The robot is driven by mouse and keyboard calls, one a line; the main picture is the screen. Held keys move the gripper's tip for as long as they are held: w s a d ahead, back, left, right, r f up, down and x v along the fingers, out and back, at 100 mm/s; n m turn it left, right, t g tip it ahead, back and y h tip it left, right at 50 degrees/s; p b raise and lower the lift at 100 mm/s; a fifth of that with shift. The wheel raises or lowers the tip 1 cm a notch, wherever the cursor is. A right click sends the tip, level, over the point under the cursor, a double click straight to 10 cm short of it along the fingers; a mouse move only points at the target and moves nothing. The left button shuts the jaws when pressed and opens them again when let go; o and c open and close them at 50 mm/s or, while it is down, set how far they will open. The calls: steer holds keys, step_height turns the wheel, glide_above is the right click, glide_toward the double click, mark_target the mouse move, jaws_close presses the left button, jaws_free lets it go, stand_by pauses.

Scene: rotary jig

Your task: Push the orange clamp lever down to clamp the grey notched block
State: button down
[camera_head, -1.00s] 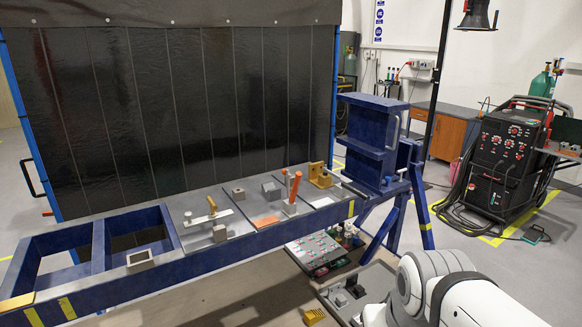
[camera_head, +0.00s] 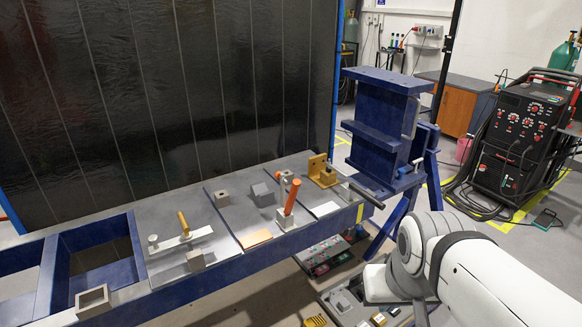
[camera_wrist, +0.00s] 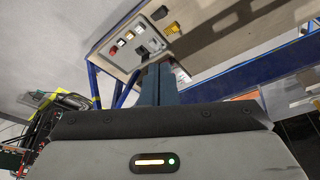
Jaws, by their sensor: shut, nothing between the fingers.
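The orange clamp lever (camera_head: 292,197) stands nearly upright, tilted a little to the right, on its clamp on the blue-framed bench. A grey block (camera_head: 262,194) that looks notched sits just left of it; the lever is apart from it in this view. My gripper (camera_wrist: 158,84) shows in the wrist view, its two dark fingers together and empty. It points towards the lower shelf and floor, with neither lever nor block clearly in that view. The gripper is hidden in the head view, where only my white arm shows at lower right.
A second clamp with a yellow handle (camera_head: 184,224) stands left on the bench. An ochre bracket (camera_head: 321,171) with a dark bar is to the right. Small grey blocks (camera_head: 222,198) stand nearby. A blue beam fixture (camera_head: 386,125) rises beyond the bench's right end.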

steer(key=w+r, duration=0.5)
steer(key=w, duration=0.1)
step_height(320, 180, up, 6)
steer(key=n+g+y+p, duration=0.1)
steer(key=n+g+p, duration=0.2)
steer(key=n+p, duration=0.15)
glide_above(292, 197)
steer(key=w, duration=0.2)
steer(key=f, duration=0.9)
steer(key=shift+w+f+p, duration=0.1)
steer(key=shift+w+p, duration=0.2)
steer(key=shift+p, duration=0.1)
